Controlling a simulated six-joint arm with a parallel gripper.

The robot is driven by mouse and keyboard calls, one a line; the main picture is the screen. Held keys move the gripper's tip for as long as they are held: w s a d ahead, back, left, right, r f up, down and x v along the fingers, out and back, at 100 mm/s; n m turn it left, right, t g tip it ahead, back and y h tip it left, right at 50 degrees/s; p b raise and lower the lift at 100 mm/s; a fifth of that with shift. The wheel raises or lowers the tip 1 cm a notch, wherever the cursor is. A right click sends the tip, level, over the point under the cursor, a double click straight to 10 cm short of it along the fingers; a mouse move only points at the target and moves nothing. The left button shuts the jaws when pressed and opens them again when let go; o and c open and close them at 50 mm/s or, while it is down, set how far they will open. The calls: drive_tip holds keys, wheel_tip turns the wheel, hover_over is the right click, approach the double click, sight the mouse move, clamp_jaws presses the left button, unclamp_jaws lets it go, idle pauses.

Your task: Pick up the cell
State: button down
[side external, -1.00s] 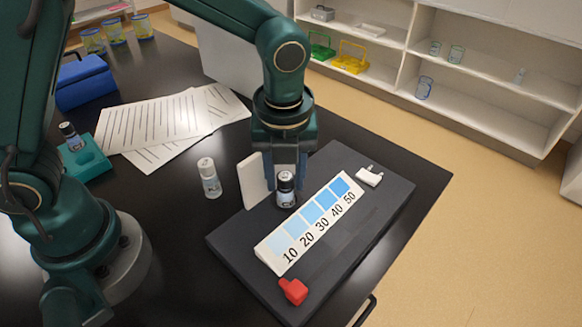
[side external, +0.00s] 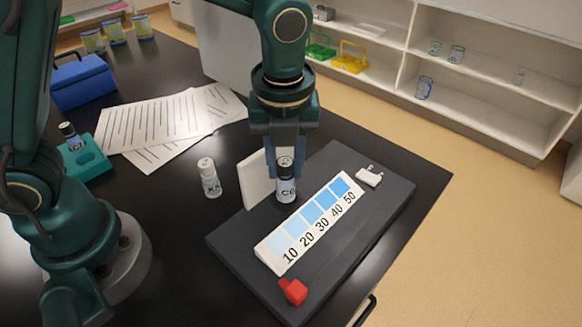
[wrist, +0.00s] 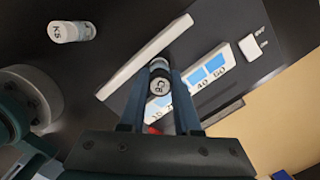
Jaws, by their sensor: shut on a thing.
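The cell (side external: 286,187) is a small capped vial with a dark label starting with C. It is upright over the dark slab (side external: 365,222), between the white upright plate and the blue number scale. My gripper (side external: 286,170) points down with its blue fingers around the vial's upper part, and is shut on it. In the wrist view, the cell's cap (wrist: 158,88) shows between the fingertips of my gripper (wrist: 159,80). I cannot tell whether its base is clear of the slab.
A white upright plate (side external: 257,180) stands close left of the cell. The scale (side external: 308,228) runs close on its right. A second vial (side external: 209,178) stands on the black table farther left. A red block (side external: 293,291) and a white switch (side external: 369,176) sit at the slab's ends.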

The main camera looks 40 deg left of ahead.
wheel_tip(320, 180, up, 15)
drive_tip(key=f, duration=0.6)
drive_tip(key=w+f, duration=0.1)
drive_tip(key=f, duration=0.2)
drive_tip(key=shift+d+f, duration=0.1)
drive_tip(key=shift+f, duration=0.1)
drive_tip(key=shift+s+a+f, duration=0.2)
drive_tip(key=shift+s+f, duration=0.2)
drive_tip(key=shift+f, duration=2.4)
drive_tip(key=shift+f, duration=0.15)
drive_tip(key=shift+f, duration=0.65)
drive_tip(key=shift+f, duration=0.1)
drive_tip(key=shift+f, duration=0.45)
